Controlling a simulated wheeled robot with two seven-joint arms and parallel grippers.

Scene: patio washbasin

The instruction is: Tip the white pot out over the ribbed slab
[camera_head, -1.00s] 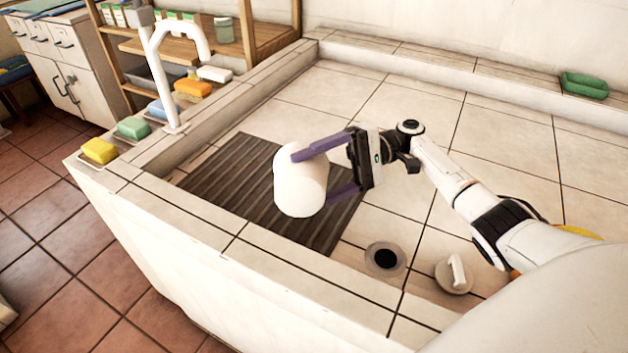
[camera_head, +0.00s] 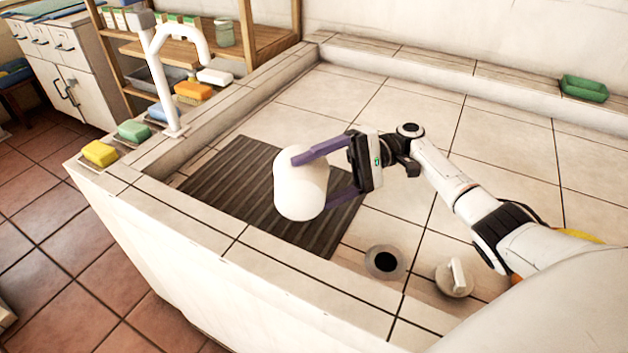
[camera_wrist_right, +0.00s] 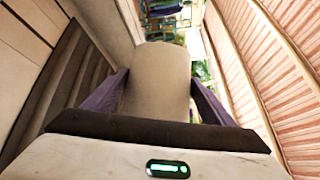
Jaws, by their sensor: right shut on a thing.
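The white pot (camera_head: 300,184) is held over the dark ribbed slab (camera_head: 228,185) by my right gripper (camera_head: 325,168), whose purple fingers close on its sides. In the head view the pot looks tilted, and its opening does not show. The pot also fills the middle of the right wrist view (camera_wrist_right: 157,85), between the two fingers, with the slab's ribs (camera_wrist_right: 58,88) to its left. Nothing is seen coming out of the pot. My left gripper is not in view.
The slab lies in a tiled basin with a raised rim (camera_head: 190,225). A drain hole (camera_head: 385,262) and a round plug (camera_head: 455,277) are at the front. A white faucet (camera_head: 165,85) and several soaps, including a yellow one (camera_head: 100,153), line the left rim. A green dish (camera_head: 584,88) is far right.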

